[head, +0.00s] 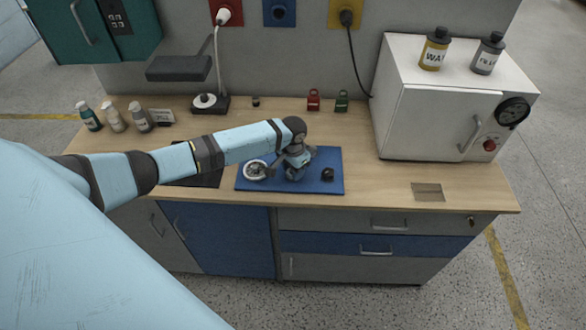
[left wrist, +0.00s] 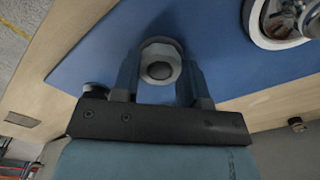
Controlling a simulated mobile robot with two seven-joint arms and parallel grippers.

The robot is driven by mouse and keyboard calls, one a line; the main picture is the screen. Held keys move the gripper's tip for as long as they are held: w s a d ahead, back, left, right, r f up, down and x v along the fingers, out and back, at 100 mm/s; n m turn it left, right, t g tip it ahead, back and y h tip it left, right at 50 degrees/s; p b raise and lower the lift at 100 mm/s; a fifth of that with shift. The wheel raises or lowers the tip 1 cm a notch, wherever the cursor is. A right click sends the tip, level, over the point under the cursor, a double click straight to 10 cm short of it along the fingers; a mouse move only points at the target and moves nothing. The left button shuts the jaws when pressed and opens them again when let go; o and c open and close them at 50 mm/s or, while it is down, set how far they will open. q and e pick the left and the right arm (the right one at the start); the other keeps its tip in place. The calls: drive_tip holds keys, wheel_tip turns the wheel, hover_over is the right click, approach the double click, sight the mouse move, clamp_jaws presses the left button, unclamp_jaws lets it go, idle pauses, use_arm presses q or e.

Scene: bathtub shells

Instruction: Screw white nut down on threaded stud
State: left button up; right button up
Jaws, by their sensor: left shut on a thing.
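My left gripper (head: 295,174) reaches down onto the blue mat (head: 325,156) in the head view. In the left wrist view, its two fingers (left wrist: 159,80) stand on either side of a pale hexagonal nut (left wrist: 159,50) and are shut on it. The dark round end of the stud (left wrist: 160,71) shows in the middle of the nut. The nut is around the stud; how far down it sits cannot be told. In the head view the gripper hides most of the nut and stud. My right gripper is in neither view.
A pale ring-shaped part (head: 256,170) lies left of the gripper on the mat, and a small dark knob (head: 328,174) stands to the right. Bottles (head: 113,117) stand at the bench's left. A white oven-like box (head: 437,118) stands at the right.

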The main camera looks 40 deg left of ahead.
use_arm(q)
drive_tip(key=m, duration=1.3)
drive_tip(key=o, duration=1.1)
drive_tip(key=shift+c, duration=0.5)
drive_tip(key=shift+c, duration=0.4)
